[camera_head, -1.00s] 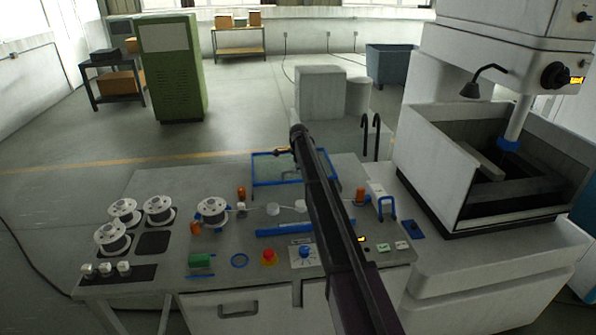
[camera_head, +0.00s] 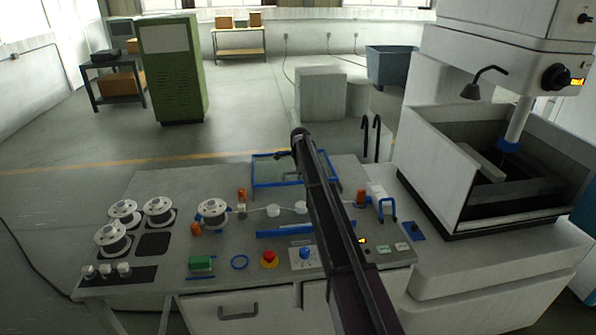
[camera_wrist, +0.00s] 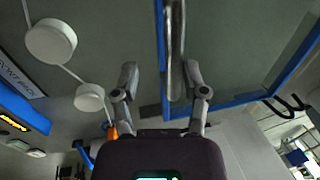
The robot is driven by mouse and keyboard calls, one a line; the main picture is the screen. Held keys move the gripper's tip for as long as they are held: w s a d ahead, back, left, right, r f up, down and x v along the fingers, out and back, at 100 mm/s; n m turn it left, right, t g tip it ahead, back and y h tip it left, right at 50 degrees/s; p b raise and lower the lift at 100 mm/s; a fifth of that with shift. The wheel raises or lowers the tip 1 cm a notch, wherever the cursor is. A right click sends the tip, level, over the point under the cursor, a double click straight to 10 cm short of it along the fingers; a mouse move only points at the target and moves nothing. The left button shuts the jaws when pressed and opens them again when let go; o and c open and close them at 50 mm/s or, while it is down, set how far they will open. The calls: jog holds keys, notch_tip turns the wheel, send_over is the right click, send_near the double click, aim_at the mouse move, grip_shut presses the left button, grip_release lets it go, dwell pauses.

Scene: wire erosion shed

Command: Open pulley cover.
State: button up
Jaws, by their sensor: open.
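The pulley cover (camera_head: 263,185) is a clear panel with a blue frame at the back of the workbench. Its blue frame (camera_wrist: 235,101) also shows close up in the wrist view, with a grey metal handle bar (camera_wrist: 175,50) along one side. My gripper (camera_wrist: 162,75) is open, with one finger on either side of the handle bar; I cannot tell whether they touch it. In the head view my gripper (camera_head: 285,154) is small and partly hidden by my arm at the cover. Two white pulleys (camera_head: 273,210) sit in front of the cover.
Wire spools (camera_head: 124,211) stand on the bench's left. A red button (camera_head: 269,257), a blue knob (camera_head: 305,253) and a blue bar (camera_head: 280,231) lie near the front. Black hooked rods (camera_head: 376,135) rise behind the bench. The machine tank (camera_head: 445,185) stands at right.

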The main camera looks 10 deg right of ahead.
jog(key=s, duration=2.5)
notch_tip(320, 180, up, 9)
jog(key=s+p, duration=0.1)
jog(key=p, duration=0.7)
jog(key=shift+s+f+p, duration=0.15)
jog(key=shift+s+p, duration=0.25)
jog(key=s+f+n+g+b, duration=0.1)
jog(key=s+f+n+b, duration=0.3)
jog(key=s+n, duration=0.5)
jog(key=s+f+n+g+b, duration=0.1)
jog(key=s+f+n+b, duration=0.3)
jog(key=s+n, duration=0.5)
jog(key=s, duration=0.9)
jog(key=shift+a+f, duration=0.25)
jog(key=shift+f, duration=0.1)
